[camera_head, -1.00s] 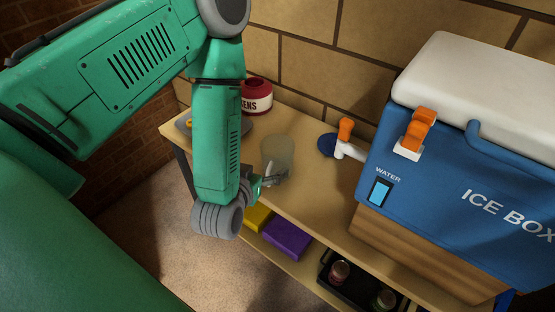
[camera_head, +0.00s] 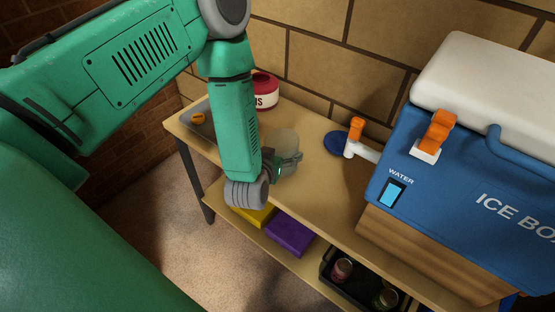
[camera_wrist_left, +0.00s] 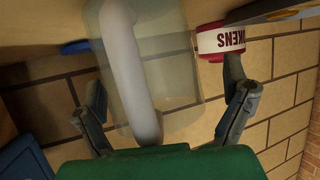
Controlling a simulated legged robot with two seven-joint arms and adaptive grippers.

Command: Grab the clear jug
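The clear jug (camera_head: 285,140) is a pale see-through vessel standing on the wooden shelf top, partly hidden by my left gripper (camera_head: 290,161). In the left wrist view the jug (camera_wrist_left: 175,60) lies ahead of the palm, with a thick whitish curved handle (camera_wrist_left: 136,80) running toward the palm. My left gripper (camera_wrist_left: 164,75) is open, its fingers spread wide on either side of the jug and handle. Whether either finger touches the jug cannot be told. My right gripper is not in view.
A red and white tin (camera_head: 266,93) and a grey tray (camera_head: 197,127) are behind and left. The lower shelf holds a purple box (camera_head: 290,235).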

